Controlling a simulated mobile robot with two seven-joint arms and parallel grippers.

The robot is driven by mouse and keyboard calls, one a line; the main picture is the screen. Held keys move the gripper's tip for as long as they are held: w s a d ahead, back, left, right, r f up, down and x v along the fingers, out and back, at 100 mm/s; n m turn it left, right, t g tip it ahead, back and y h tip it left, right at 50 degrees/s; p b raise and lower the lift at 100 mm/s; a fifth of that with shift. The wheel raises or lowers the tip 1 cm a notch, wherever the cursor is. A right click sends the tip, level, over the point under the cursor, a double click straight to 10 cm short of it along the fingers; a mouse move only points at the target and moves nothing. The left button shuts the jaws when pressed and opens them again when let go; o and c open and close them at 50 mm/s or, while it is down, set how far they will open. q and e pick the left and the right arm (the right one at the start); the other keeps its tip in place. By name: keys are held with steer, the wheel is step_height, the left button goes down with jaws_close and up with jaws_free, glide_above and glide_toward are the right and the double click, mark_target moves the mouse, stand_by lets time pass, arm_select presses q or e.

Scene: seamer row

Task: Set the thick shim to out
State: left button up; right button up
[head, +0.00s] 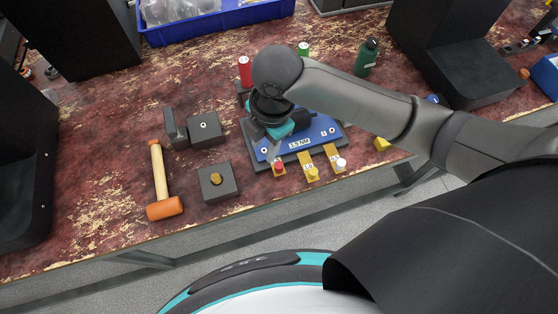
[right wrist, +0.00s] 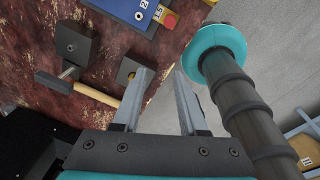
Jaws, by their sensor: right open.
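A blue plate (head: 318,132) with a label reading about 3.5 MM lies on the bench. Three brass shim tabs stick out from its front edge, with a red knob (head: 279,168), a yellow knob (head: 313,175) and a white knob (head: 341,164). Their small labels are too blurred in the head view to tell which is thick. My right gripper (head: 272,152) is over the plate's left end, near the red-knobbed tab, partly hidden by its wrist. In the right wrist view its jaws (right wrist: 164,72) are apart and empty, and the red knob (right wrist: 169,20) shows beyond them. My left gripper is not in view.
An orange mallet (head: 160,180) and a dark block with a brass knob (head: 216,179) lie left of the plate. Another block (head: 205,128) is behind. A red bottle (head: 245,70), a green bottle (head: 366,57) and a blue crate (head: 215,27) stand farther back.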

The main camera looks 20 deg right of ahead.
mark_target(279, 164)
steer(key=w+d+n+h, duration=0.1)
steer(key=w+d+n, duration=0.1)
steer(key=d, duration=0.2)
steer(key=shift+g, duration=0.3)
step_height(279, 164, down, 15)
steer(key=b, duration=0.4)
steer(key=shift+s+a+r, duration=0.15)
jaws_close()
stand_by(1.0)
